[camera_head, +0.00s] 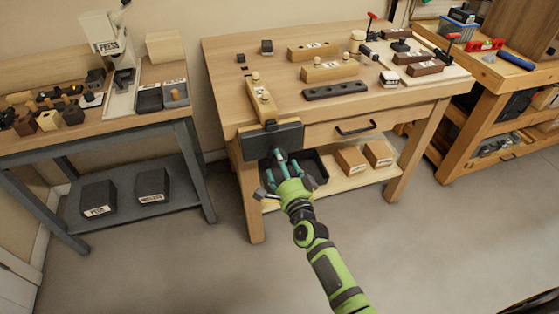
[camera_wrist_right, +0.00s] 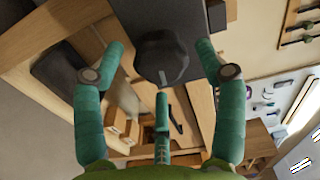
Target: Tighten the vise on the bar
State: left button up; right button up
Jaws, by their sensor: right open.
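The vise (camera_head: 262,146) is a dark block on the left front edge of the wooden workbench. In the wrist view its dark face (camera_wrist_right: 160,14) fills the top, with a round black knob (camera_wrist_right: 161,58) at the middle. My right gripper (camera_head: 277,172) is in front of the vise. In the wrist view its teal fingers (camera_wrist_right: 160,70) are spread, one on each side of the knob and one below, with no clear contact. A pale wooden bar (camera_head: 259,96) with round pegs lies behind the vise; I cannot tell whether the jaws touch it. My left gripper is not in view.
The workbench top (camera_head: 225,62) holds wooden blocks, a dark holed strip (camera_head: 335,90) and clamps. A drawer handle (camera_head: 356,128) is right of the vise. Below, a shelf carries a black tray (camera_head: 316,165) and wooden boxes (camera_head: 351,160). The floor in front is clear.

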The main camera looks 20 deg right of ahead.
jog(key=s+p, duration=0.1)
jog(key=s, duration=0.4)
jog(key=shift+s+p, duration=0.4)
jog(key=shift+w+n+b, duration=0.75)
jog(key=shift+w+n, duration=0.45)
jog(key=shift+n, duration=2.85)
jog(key=shift+w+n+b, duration=0.8)
jog(key=shift+w+n, duration=0.35)
jog(key=shift+n, duration=2.85)
jog(key=shift+w+n+b, duration=0.75)
jog(key=shift+w+n, duration=0.45)
jog(key=shift+n, duration=2.85)
